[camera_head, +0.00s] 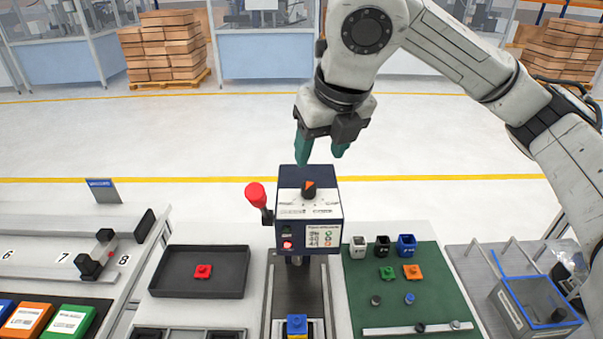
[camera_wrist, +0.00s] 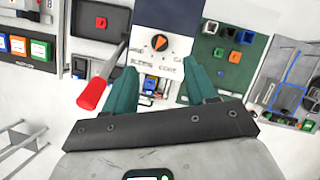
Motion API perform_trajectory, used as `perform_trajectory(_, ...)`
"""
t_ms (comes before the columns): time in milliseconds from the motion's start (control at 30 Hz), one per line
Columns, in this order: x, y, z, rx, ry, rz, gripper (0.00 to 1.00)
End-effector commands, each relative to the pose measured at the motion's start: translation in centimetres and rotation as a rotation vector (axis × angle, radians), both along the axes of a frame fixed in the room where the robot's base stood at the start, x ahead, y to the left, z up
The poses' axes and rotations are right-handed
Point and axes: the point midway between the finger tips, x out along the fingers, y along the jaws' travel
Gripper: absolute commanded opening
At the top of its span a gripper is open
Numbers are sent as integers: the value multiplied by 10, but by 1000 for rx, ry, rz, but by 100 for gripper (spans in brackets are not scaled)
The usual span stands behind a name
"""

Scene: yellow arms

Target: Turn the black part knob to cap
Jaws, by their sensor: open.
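The part knob (camera_head: 309,188) is black with an orange pointer mark and sits on the white top of the dark blue press head (camera_head: 312,238). In the wrist view the knob (camera_wrist: 159,42) shows between and beyond my fingertips, with printed labels around it, partly hidden by the fingers. The exact label that the pointer faces is hard to read. My gripper (camera_head: 321,158) has green fingers pointing down, above and behind the knob in the head view. In the wrist view my gripper (camera_wrist: 160,68) is open and empty, apart from the knob.
A red-ended lever (camera_head: 256,195) sticks out left of the press head. A dark tray (camera_head: 199,272) with a red part lies left. A green mat (camera_head: 415,290) with small parts lies right, and a blue-edged clear bin (camera_head: 535,305) stands beyond it.

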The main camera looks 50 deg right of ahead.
Motion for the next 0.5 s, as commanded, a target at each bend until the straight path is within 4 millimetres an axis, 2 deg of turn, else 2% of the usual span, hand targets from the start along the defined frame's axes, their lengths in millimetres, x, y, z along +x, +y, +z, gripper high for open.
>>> perform_trajectory(500, 27, -15, -76, 4, 3, 1, 56)
